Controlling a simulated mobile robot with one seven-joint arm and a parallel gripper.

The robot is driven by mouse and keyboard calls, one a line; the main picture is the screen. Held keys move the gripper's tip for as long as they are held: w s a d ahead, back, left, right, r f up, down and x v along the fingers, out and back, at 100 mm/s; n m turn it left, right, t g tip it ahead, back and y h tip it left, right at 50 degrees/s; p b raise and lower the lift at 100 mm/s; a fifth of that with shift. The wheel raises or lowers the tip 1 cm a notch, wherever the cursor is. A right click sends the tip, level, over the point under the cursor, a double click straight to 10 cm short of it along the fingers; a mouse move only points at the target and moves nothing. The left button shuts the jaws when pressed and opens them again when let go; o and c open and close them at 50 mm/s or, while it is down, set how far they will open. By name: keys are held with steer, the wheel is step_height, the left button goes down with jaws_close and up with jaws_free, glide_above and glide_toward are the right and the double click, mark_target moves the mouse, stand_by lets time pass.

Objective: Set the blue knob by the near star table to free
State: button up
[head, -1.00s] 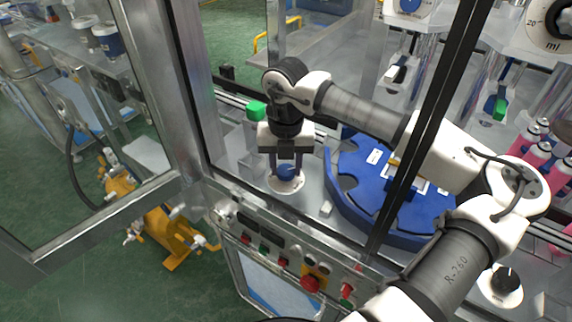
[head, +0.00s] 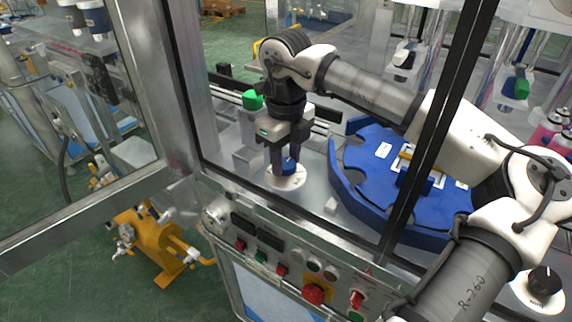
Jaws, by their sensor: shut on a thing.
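The blue knob (head: 290,166) sits on a round white dial plate (head: 286,181) on the machine deck, beside the blue star table. My gripper (head: 285,163) points down over it, its dark fingers on either side of the knob and shut on it. The fingers hide part of the knob, and the dial's markings are too small to read. The blue star table (head: 345,190), with notches around its rim, lies just right of my gripper.
A green-capped post (head: 252,100) stands behind left of my gripper. A metal frame post and window edge cross in front of my arm. The control panel (head: 270,252) with several buttons runs along the front. A black knob (head: 545,281) on a white plate is at lower right.

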mark_target(286, 162)
steer(key=n+b, duration=0.1)
steer(key=n, duration=0.3)
steer(key=shift+b, duration=0.35)
steer(key=shift+n+b, duration=0.35)
steer(key=shift+n, duration=1.55)
steer(key=shift+r, duration=0.1)
steer(key=o, duration=1)
step_height(286, 162, up, 14)
steer(key=shift+b, duration=0.35)
